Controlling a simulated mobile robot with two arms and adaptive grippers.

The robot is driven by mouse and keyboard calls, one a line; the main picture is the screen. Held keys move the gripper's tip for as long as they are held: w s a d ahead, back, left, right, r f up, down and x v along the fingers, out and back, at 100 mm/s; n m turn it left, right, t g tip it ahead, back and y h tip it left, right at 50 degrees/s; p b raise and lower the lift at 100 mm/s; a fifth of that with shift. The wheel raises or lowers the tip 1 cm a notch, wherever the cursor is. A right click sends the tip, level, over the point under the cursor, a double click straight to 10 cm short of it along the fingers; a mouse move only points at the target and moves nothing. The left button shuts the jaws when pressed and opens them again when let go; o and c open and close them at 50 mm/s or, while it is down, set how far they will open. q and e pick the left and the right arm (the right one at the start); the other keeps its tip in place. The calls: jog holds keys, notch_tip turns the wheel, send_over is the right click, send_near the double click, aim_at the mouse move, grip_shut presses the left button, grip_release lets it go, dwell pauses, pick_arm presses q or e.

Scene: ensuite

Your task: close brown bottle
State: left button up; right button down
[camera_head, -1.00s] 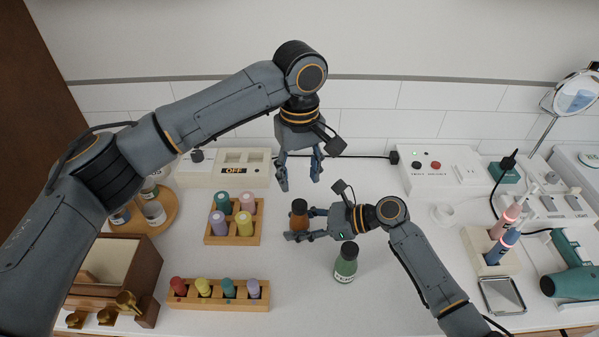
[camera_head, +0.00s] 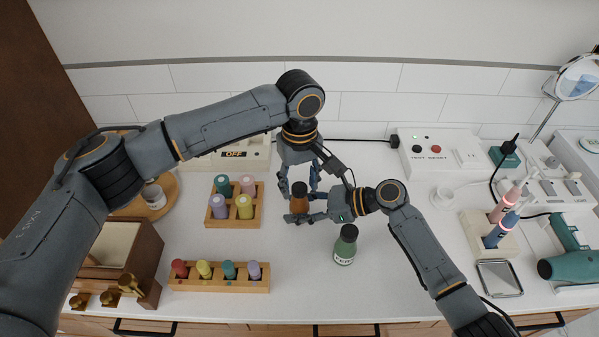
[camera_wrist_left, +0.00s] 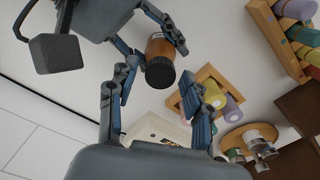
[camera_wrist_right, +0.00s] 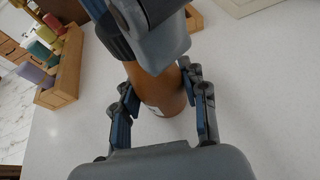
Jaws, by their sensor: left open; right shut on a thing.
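The brown bottle (camera_head: 299,204) stands upright on the counter with a dark cap (camera_head: 299,188) on its top. My right gripper (camera_head: 302,217) is shut around its body from the right; the right wrist view shows the fingers on both sides of the amber body (camera_wrist_right: 163,92). My left gripper (camera_head: 300,188) is open and points down just above the cap. In the left wrist view the cap (camera_wrist_left: 160,72) lies beyond the open fingers (camera_wrist_left: 152,102), not gripped. Whether the cap is fully seated cannot be told.
A green bottle (camera_head: 345,246) stands close by to the front right. A wooden rack (camera_head: 232,222) of several colored bottles is to the left, another rack (camera_head: 218,285) to the front left. A power box (camera_head: 438,158) is at the back right.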

pick_arm(q)
jog(key=shift+f, duration=0.1)
grip_shut()
jog(key=m, duration=0.5)
jog(key=shift+m, duration=0.3)
jog(key=m, duration=1.8)
jog(key=shift+m, duration=0.4)
jog(key=shift+o, duration=0.7)
grip_release()
